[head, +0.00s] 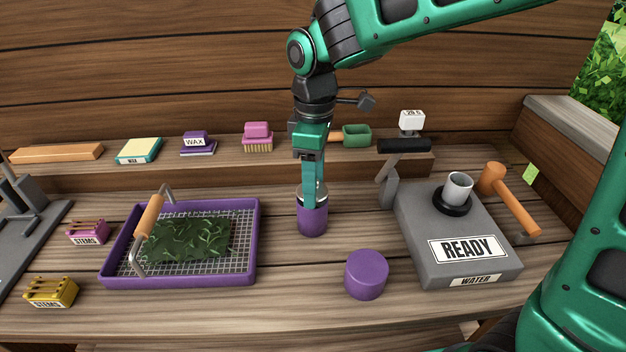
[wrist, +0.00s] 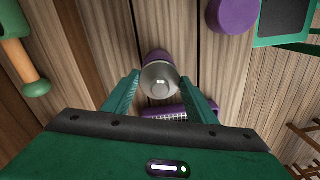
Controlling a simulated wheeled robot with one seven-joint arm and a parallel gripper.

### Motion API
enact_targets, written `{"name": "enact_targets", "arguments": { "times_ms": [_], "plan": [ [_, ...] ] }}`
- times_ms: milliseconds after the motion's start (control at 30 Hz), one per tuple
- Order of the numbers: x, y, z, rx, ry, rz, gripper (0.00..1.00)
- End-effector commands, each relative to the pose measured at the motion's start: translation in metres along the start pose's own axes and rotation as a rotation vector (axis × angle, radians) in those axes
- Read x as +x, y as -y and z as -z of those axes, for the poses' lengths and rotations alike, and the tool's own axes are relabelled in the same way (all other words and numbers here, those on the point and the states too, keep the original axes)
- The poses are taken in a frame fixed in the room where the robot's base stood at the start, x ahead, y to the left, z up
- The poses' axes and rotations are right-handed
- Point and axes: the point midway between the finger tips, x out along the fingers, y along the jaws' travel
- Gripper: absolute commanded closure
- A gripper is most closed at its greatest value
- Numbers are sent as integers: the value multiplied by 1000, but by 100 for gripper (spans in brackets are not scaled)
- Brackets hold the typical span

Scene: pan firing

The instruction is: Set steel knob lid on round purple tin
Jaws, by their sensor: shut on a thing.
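The round purple tin (head: 312,220) stands upright on the bench near the middle, and its side shows in the wrist view (wrist: 156,55). The steel knob lid (wrist: 159,78) is at the tin's mouth, its round silver top facing my wrist camera. In the head view a silver band shows at the top of the tin under my fingers. My gripper (head: 314,192) points straight down over the tin, shut on the steel knob lid, with a finger on each side in the wrist view (wrist: 160,84). I cannot tell whether the lid is fully seated.
A plain purple cylinder (head: 366,276) stands in front, right of the tin. A purple mesh tray (head: 108,272) with leaves and an arched handle is at left. A grey READY box (head: 415,225) with a metal cup and an orange mallet (head: 510,195) are at right. A shelf runs behind.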

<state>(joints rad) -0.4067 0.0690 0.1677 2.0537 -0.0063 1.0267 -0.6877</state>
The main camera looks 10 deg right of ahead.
Motion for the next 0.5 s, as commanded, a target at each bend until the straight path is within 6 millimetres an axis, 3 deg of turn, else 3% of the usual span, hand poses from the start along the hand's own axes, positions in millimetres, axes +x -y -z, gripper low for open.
{"name": "enact_targets", "arguments": {
  "times_ms": [500],
  "plan": [
    [10,0,0,0,0,0,69]
  ]
}}
